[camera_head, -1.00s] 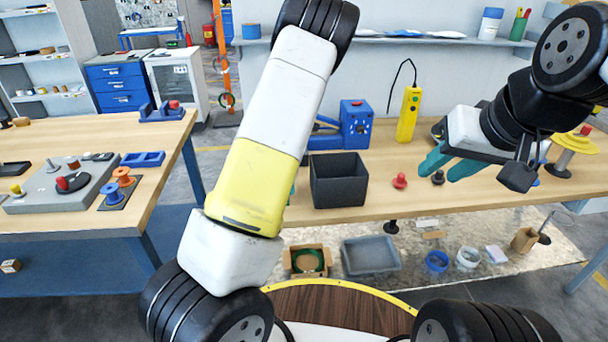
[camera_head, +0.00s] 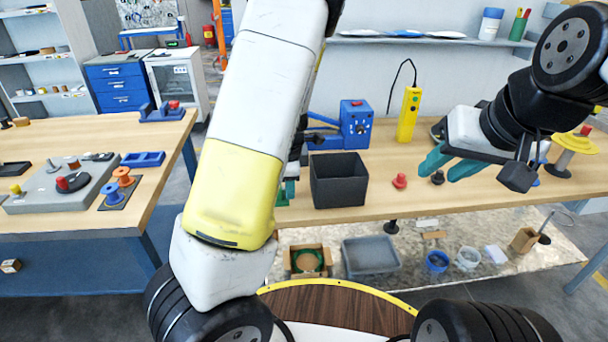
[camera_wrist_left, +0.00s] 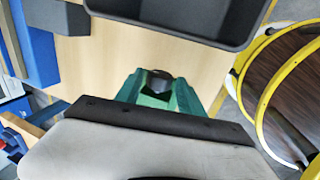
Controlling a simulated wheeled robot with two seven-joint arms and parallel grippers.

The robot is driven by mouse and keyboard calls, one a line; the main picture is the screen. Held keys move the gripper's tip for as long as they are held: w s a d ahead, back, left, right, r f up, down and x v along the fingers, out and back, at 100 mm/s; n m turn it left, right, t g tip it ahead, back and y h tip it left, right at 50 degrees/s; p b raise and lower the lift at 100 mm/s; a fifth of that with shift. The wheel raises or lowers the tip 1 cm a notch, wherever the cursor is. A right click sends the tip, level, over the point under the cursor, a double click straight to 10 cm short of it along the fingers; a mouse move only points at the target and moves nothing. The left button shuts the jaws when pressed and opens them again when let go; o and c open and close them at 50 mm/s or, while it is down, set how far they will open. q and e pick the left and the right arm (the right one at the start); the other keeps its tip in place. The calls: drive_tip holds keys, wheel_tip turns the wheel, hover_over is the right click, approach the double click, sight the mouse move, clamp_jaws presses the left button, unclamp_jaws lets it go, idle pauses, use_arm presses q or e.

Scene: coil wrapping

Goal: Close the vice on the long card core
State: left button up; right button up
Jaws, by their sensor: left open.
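A blue vice-like device (camera_head: 355,125) with a red knob on top stands at the back of the right workbench, partly hidden by my left arm. Part of a blue body shows at the left edge of the left wrist view (camera_wrist_left: 35,45). I cannot make out the long card core. My left gripper (camera_head: 287,191) is over the bench just left of the dark bin, mostly behind my own arm. In the left wrist view its green fingers (camera_wrist_left: 160,88) are apart, with a small dark round thing between them that I cannot identify.
The dark open bin (camera_head: 338,198) stands right beside my left gripper. A red peg (camera_head: 400,181) and a yellow controller (camera_head: 408,113) are further right. A left table (camera_head: 60,222) holds spools and a grey fixture. Boxes and trays lie on the floor below.

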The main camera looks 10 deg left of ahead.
use_arm(q)
drive_tip(key=shift+t, duration=0.3)
drive_tip(key=shift+s+f+t+y, duration=0.1)
drive_tip(key=shift+s+t+y, duration=0.1)
drive_tip(key=shift+t, duration=0.4)
drive_tip(key=shift+s+f+t+y, duration=0.1)
drive_tip(key=shift+s+t+y, duration=0.1)
drive_tip(key=shift+t, duration=0.9)
